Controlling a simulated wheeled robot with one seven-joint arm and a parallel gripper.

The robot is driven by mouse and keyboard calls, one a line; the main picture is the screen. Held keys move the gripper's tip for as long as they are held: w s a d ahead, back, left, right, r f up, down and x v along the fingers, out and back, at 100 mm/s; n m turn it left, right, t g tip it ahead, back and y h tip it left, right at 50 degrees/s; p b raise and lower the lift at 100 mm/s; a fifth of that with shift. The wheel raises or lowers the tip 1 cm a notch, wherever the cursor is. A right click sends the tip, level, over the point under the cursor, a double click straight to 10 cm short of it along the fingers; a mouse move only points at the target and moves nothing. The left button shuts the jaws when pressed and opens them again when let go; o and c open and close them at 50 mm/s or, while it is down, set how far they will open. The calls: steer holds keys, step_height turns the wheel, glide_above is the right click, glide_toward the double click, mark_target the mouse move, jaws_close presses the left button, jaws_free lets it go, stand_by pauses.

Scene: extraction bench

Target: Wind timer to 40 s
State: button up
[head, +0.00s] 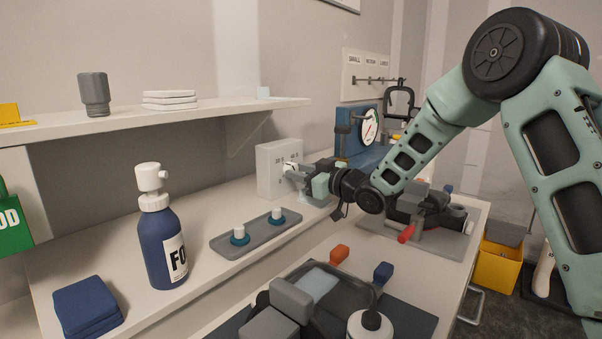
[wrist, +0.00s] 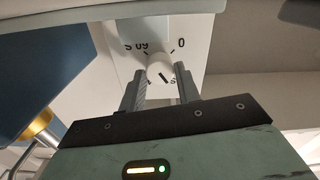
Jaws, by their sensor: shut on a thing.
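The timer is a white box (head: 272,168) standing on the bench against the wall. Its front face also shows in the wrist view (wrist: 194,52), with dark dial marks and the figures 0 and 60 s, seen upside down or tilted. The white round knob (wrist: 160,70) sits in the middle of that face. My gripper (wrist: 160,82) has its two grey fingers on either side of the knob and is shut on it. In the head view my gripper (head: 296,172) reaches the timer's front from the right. The knob's pointer setting cannot be read surely.
A grey tray (head: 222,246) with two white-topped pieces lies in front of the timer. A blue bottle (head: 160,245) stands at left. A blue gauge device (head: 352,145) stands behind my wrist. A shelf (head: 210,109) runs above the bench.

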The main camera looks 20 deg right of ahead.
stand_by(0.8)
steer(key=o, duration=1)
steer(key=shift+c, duration=0.2)
steer(key=shift+s+d, duration=0.1)
steer(key=b+v, duration=0.2)
steer(key=v, duration=1.5)
steer(key=shift+s, duration=0.1)
